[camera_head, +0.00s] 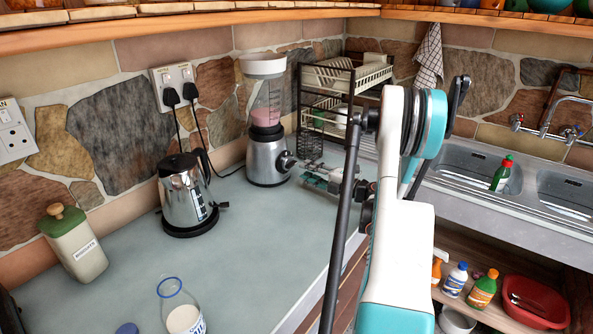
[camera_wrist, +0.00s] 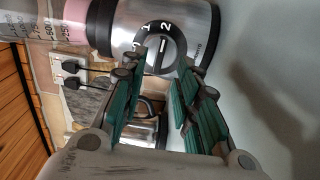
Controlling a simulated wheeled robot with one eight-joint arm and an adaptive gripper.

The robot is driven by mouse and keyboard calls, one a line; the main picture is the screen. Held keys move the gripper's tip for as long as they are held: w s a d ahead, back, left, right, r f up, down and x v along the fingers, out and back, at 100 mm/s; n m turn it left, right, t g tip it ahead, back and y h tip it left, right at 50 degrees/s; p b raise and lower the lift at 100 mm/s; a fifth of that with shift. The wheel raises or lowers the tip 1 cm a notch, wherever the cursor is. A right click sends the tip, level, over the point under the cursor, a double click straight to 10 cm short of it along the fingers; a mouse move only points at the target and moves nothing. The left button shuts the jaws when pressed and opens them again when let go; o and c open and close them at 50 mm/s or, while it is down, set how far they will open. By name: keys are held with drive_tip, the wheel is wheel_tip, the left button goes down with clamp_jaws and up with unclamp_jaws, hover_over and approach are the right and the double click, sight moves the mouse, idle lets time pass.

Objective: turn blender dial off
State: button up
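The blender (camera_head: 267,160) stands on the counter against the wall, with a steel base and a clear jug holding something pink. Its dark round dial (camera_wrist: 160,52) shows in the wrist view, with the marks 0, 1 and 2 around it; the dial's pale line seems to point toward the 2. My gripper (camera_wrist: 162,60) is open, with its green-padded fingers on either side of the dial's face. Its tips are at or just short of the dial; I cannot tell whether they touch it. In the head view my gripper (camera_head: 297,168) is at the blender's right side.
A steel kettle (camera_head: 187,190) stands left of the blender. A dish rack (camera_head: 330,85) is behind to the right. A biscuit jar (camera_head: 74,243) and a milk bottle (camera_head: 182,310) are nearer on the counter. The sink (camera_head: 465,165) is at the right.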

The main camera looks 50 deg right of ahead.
sight(293, 165)
drive_tip(key=shift+w+a+b, duration=0.2)
drive_tip(key=shift+w+b, duration=0.3)
drive_tip(key=shift+w, duration=2.2)
drive_tip(key=shift+c, duration=0.5)
clamp_jaws()
